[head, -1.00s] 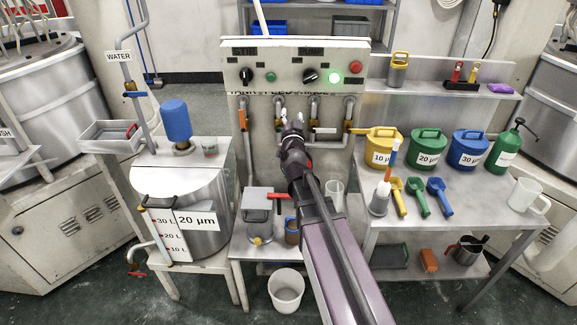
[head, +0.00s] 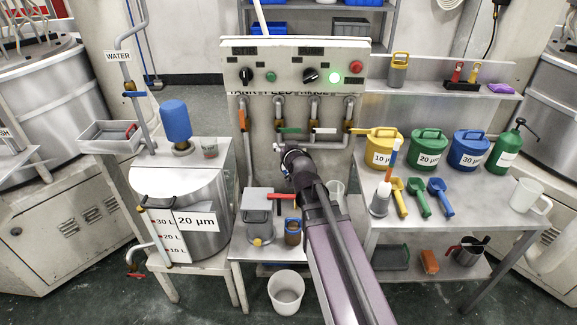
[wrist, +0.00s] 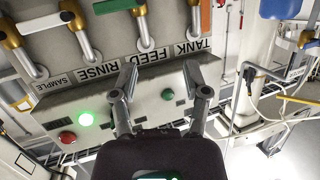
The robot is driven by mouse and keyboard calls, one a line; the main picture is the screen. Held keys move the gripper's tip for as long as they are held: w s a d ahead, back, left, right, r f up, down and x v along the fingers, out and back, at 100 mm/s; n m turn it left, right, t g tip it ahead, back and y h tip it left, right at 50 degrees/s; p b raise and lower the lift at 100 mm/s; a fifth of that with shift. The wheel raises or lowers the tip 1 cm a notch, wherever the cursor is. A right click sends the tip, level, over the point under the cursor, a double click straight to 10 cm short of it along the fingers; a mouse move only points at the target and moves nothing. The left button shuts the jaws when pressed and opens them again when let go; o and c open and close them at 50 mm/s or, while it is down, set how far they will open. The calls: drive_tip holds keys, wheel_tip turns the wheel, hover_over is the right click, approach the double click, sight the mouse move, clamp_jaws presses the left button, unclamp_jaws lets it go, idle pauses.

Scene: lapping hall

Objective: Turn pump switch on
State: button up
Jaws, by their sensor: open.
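The control panel (head: 290,62) stands above the pipe manifold in the head view. It has a black rotary switch (head: 246,75) at left beside an unlit green button, and a second black rotary switch (head: 310,76) beside a lit green lamp (head: 335,78). The panel lettering is too small to tell which switch is the pump's. My gripper (head: 284,149) is below the panel, in front of the pipes, and apart from the switches. In the wrist view my gripper (wrist: 161,78) is open and empty, fingers pointing over the panel; both black switches are hidden there, apparently behind the fingers.
A red button (head: 355,68) is at the panel's right. Valve handles, including a green one (head: 289,130) and a white one (head: 322,131), project below the panel. A steel tank (head: 190,190) stands left; a bench with colored jugs (head: 428,147) stands right.

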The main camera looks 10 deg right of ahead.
drive_tip(key=s+f+n+g, duration=0.1)
drive_tip(key=s+f+g, duration=0.2)
drive_tip(key=f, duration=0.2)
drive_tip(key=shift+s+d, duration=0.15)
drive_tip(key=shift+d, duration=0.2)
idle(0.3)
drive_tip(key=s+f+g, duration=0.3)
drive_tip(key=s+g, duration=0.1)
drive_tip(key=s, duration=0.3)
drive_tip(key=s+a+f+g, duration=0.1)
drive_tip(key=s+f+g, duration=0.2)
drive_tip(key=s, duration=0.3)
drive_tip(key=s+f+g+h, duration=0.1)
drive_tip(key=s+f+g, duration=0.2)
drive_tip(key=s+g, duration=0.2)
drive_tip(key=s, duration=0.2)
drive_tip(key=shift+s+a+f, duration=0.25)
drive_tip(key=shift+s, duration=0.05)
